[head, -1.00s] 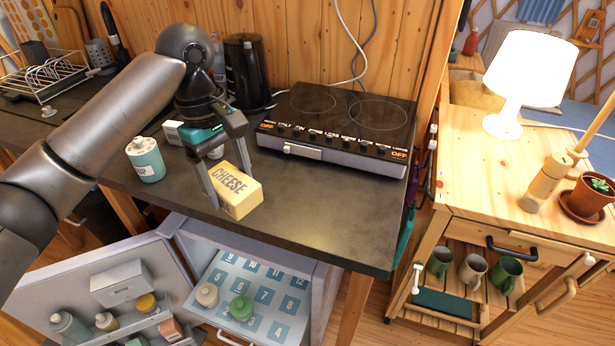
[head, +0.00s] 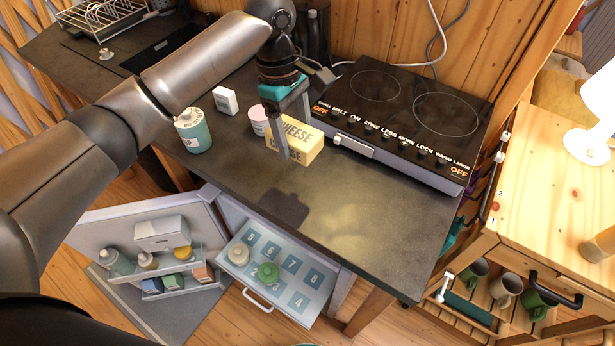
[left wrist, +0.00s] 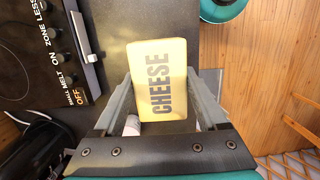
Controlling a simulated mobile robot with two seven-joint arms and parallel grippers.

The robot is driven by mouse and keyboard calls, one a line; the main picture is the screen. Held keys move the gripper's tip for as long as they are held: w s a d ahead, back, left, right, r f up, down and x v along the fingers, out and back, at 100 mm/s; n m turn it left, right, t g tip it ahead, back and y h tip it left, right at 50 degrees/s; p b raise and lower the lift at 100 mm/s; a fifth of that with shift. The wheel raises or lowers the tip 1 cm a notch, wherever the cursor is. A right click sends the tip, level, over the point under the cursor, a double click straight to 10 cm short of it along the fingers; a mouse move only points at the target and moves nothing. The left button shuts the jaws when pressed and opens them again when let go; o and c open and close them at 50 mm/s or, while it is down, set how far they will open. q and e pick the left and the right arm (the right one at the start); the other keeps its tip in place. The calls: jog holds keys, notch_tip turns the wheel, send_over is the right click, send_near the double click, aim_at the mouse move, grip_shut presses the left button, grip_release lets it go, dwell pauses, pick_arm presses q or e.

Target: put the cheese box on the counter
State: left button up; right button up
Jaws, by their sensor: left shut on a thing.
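The cheese box (head: 303,139) is a pale yellow block with dark CHEESE lettering. My left gripper (head: 293,125) is shut on it, with one finger across its near face. In the left wrist view the cheese box (left wrist: 157,80) sits between the two fingers (left wrist: 160,103). The dark grey counter (head: 370,215) lies below. A shadow shows on the counter in front of the box, so the box appears held above the surface. My right gripper is not in view.
A black cooktop (head: 400,115) stands right behind the box. A teal-labelled jar (head: 193,131), a small white box (head: 225,100) and a pink-white tub (head: 259,121) stand left of it. An open drawer (head: 290,300) is below the front edge. The counter's front right is clear.

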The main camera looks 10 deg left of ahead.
aim_at(299, 188)
pick_arm(q)
notch_tip(299, 188, down, 13)
jog(key=shift+f+b, duration=0.2)
jog(key=shift+b, duration=0.95)
jog(key=shift+w, duration=0.1)
jog(key=o, duration=1.5)
jog(key=shift+f, duration=0.15)
jog(key=shift+r, duration=0.2)
jog(key=r, duration=0.4)
jog(key=a+r+p, duration=0.1)
jog(key=r, duration=0.3)
jog(key=r+p, duration=0.1)
jog(key=r, duration=0.2)
jog(key=shift+w+a+r, duration=0.25)
jog(key=shift+a+r, duration=0.1)
jog(key=shift+r, duration=0.05)
